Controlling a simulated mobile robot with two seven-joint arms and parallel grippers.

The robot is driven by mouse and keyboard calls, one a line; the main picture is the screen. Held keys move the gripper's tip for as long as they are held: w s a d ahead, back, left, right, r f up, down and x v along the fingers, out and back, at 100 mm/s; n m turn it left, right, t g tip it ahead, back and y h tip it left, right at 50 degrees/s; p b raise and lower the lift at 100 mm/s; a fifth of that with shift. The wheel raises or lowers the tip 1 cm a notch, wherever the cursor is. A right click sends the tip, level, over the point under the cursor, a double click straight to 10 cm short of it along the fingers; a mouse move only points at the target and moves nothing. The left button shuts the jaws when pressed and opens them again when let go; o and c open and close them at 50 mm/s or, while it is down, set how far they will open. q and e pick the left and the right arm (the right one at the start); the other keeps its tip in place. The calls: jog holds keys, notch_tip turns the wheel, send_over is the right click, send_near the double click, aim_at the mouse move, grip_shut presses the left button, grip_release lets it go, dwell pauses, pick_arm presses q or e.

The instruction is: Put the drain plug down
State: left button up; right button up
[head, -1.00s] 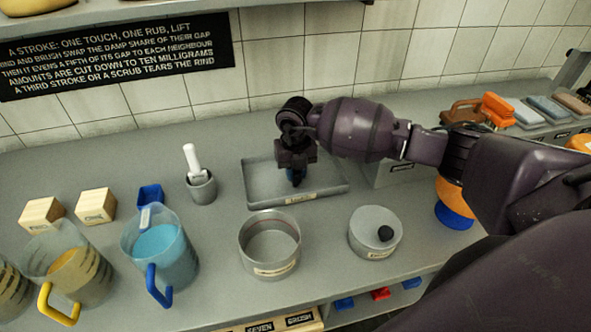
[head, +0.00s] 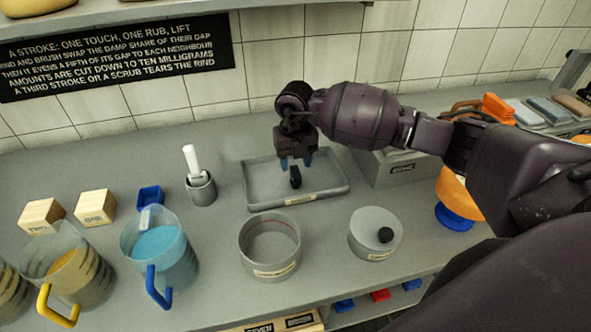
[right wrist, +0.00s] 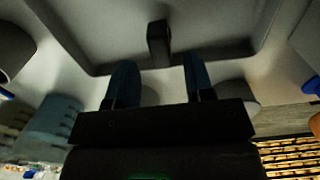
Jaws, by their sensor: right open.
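The drain plug (head: 295,177), a small black upright piece, stands in the shallow grey tray (head: 335,187), near its middle. It also shows in the right wrist view (right wrist: 158,42) beyond my fingertips. My right gripper (head: 297,162) is open above the tray, its two blue-tipped fingers spread apart just above the plug and holding nothing. In the right wrist view my fingers (right wrist: 158,75) are wide apart with the plug between their lines, clear of both. My left gripper is not in view.
A round grey pan (head: 270,247) and a lidded pot (head: 375,234) stand in front of the tray. Jugs (head: 160,255), a mortar with pestle (head: 201,188) and wooden blocks (head: 96,206) are to the left. A grey box (head: 400,168) is close on the right.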

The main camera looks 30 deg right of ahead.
aim_at(295, 171)
notch_tip(295, 171, up, 8)
dwell(0.4)
jog(key=shift+s, duration=0.1)
dwell(0.4)
